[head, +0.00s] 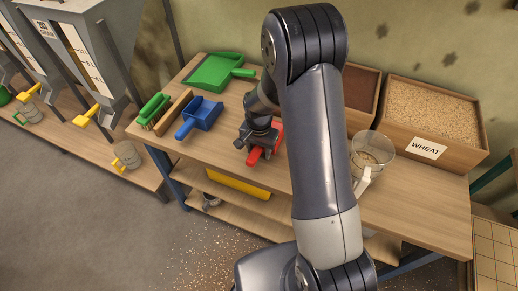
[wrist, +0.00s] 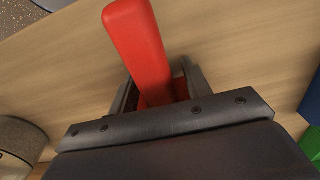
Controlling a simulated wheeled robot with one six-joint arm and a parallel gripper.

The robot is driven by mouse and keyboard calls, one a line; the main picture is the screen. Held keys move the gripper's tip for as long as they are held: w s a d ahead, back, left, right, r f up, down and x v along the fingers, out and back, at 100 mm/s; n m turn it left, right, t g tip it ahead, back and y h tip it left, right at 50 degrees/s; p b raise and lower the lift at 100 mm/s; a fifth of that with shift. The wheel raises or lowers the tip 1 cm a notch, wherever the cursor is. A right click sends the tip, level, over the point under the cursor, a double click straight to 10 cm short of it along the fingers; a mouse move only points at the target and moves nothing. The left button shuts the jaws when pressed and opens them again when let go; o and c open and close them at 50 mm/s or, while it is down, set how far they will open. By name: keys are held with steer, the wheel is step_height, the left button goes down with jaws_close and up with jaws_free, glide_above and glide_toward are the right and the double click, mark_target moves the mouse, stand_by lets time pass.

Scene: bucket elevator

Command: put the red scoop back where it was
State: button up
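The red scoop (head: 277,134) is at the middle of the wooden table, partly hidden behind my arm. Its handle (head: 255,157) points toward the table's front edge. My gripper (head: 260,143) is down at the scoop. In the wrist view the red handle (wrist: 141,45) runs between the two fingers (wrist: 156,93), with one finger close on each side. I cannot tell whether the fingers press on it, or whether the scoop rests on the table or is slightly raised.
A blue scoop (head: 199,117), a green brush (head: 153,108) and a green dustpan (head: 213,72) lie to the left. A clear jug (head: 371,153) stands to the right, before a wheat bin (head: 432,114). Bare tabletop (head: 425,192) shows at the right front.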

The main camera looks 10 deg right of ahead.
step_height(320, 180, up, 12)
steer(key=shift+r, duration=0.15)
stand_by(0.7)
